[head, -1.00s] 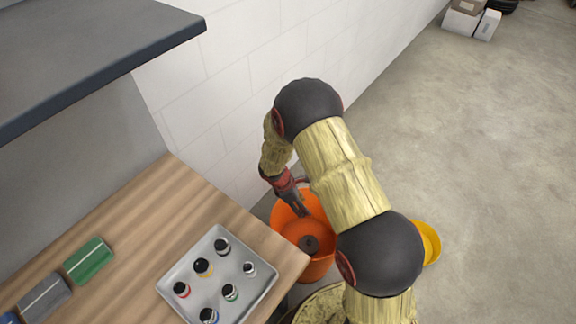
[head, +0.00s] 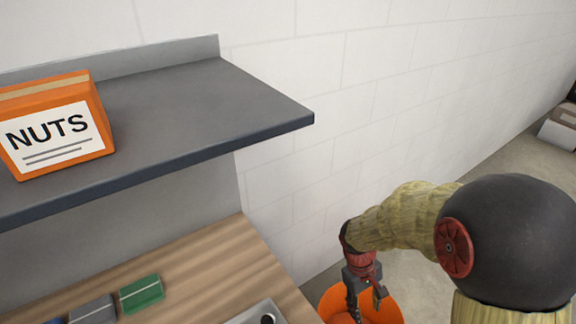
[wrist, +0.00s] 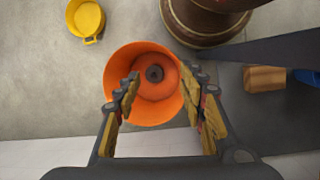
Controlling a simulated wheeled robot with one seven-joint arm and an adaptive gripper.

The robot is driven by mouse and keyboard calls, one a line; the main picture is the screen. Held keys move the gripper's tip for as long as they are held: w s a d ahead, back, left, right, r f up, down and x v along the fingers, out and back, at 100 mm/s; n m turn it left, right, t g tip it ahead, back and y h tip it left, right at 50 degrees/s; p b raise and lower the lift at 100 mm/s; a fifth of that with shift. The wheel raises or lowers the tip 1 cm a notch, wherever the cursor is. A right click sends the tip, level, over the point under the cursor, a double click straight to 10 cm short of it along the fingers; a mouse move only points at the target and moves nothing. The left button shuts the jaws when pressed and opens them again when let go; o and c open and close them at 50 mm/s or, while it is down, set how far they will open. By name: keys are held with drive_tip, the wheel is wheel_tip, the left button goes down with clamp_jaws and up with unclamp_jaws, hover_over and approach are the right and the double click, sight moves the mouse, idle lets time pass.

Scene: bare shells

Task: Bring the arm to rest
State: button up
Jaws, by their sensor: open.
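My gripper (head: 367,300) points down over an orange bucket (head: 393,304) on the floor, just right of the wooden bench. In the wrist view the two fingers of my gripper (wrist: 162,97) are spread apart with nothing between them. The orange bucket (wrist: 120,65) lies below the fingers, with a small dark round thing (wrist: 154,73) at its bottom. My arm reaches in from the right in the head view.
A grey shelf (head: 190,110) holds an orange NUTS box (head: 57,125). Below it, the wooden bench (head: 215,262) carries a green case (head: 141,293) and a metal tray (head: 250,314). A yellow bucket (wrist: 86,18) stands on open floor. A white wall runs behind.

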drive_tip(key=s+a+r+m+t+y, duration=0.1)
drive_tip(key=s+r, duration=0.4)
drive_tip(key=r, duration=0.8)
drive_tip(key=s+a+r+m+t+y+p, duration=0.1)
drive_tip(key=s+r+m+t, duration=0.2)
drive_tip(key=r, duration=1.1)
drive_tip(key=s+t, duration=0.2)
drive_tip(key=t, duration=0.1)
drive_tip(key=shift+s+a+r+m+t, duration=0.2)
drive_tip(key=shift+m+t, duration=0.1)
drive_tip(key=shift+m, duration=0.1)
